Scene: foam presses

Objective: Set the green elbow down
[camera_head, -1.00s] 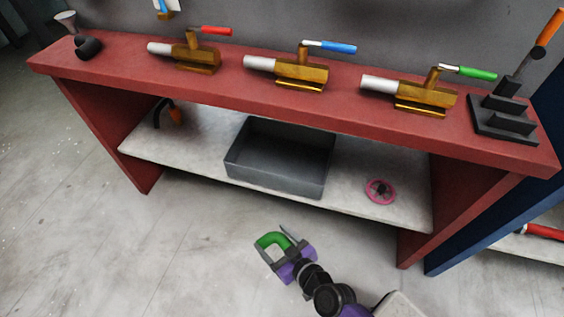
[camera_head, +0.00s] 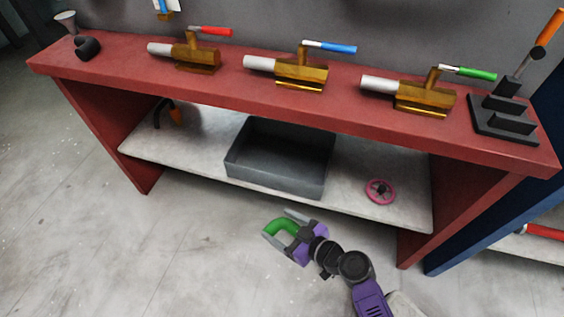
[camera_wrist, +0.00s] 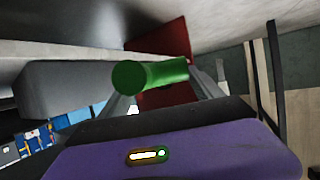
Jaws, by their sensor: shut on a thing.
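The green elbow (camera_head: 284,226) is a short bent green tube. My gripper (camera_head: 279,227) is shut on it, with a grey finger on each side. It is held in the air in front of the red bench, below and in front of the lower shelf's front edge in the head view. In the wrist view the green elbow (camera_wrist: 150,74) lies across between the fingers, with one round end facing the camera. Nothing but the gripper is seen touching it.
The red bench (camera_head: 105,75) carries several brass presses with coloured handles and a dark lever device (camera_head: 503,120). On its pale lower shelf (camera_head: 205,140) are a grey bin (camera_head: 275,178) and a pink handwheel (camera_head: 380,191). The shelf between bin and wheel is clear.

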